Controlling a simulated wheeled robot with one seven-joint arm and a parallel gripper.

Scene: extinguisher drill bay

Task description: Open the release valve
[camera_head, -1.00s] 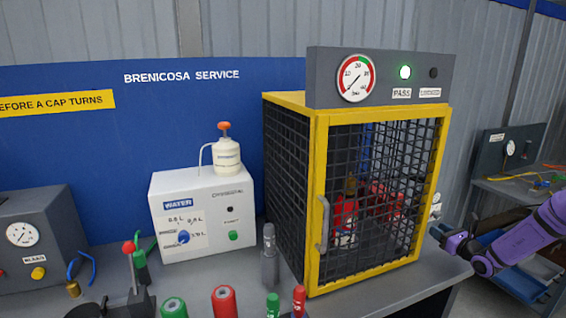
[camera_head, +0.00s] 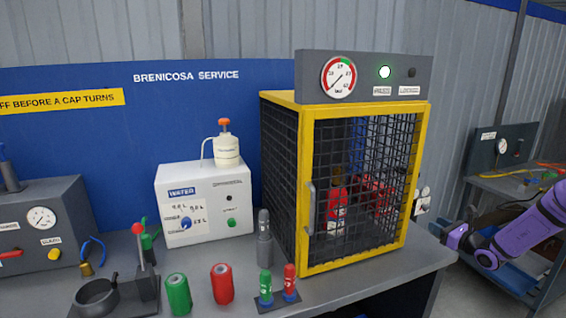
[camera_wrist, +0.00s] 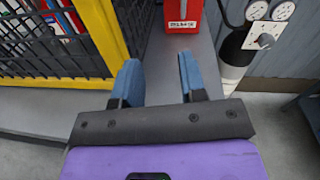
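A red box (camera_wrist: 183,28) with a white label that appears to read RELEASE stands beyond my fingers in the wrist view. Its upper part is cut off, and no valve handle shows on it. My gripper (camera_wrist: 160,62) is open and empty, with its two blue fingers apart and pointing towards the box's foot. The yellow-framed mesh cage (camera_head: 355,190) is shut, with a red extinguisher (camera_head: 336,208) inside. A gauge (camera_head: 338,77) and a lit lamp (camera_head: 385,72) above PASS are on the panel over it.
Beside the box is a black and white cylinder (camera_wrist: 236,50) with small gauges (camera_wrist: 270,10) and a square-plated fitting (camera_wrist: 265,36). The cage's yellow post (camera_wrist: 103,25) is close left of my fingers. A white WATER unit (camera_head: 204,205) and loose cylinders stand on the bench.

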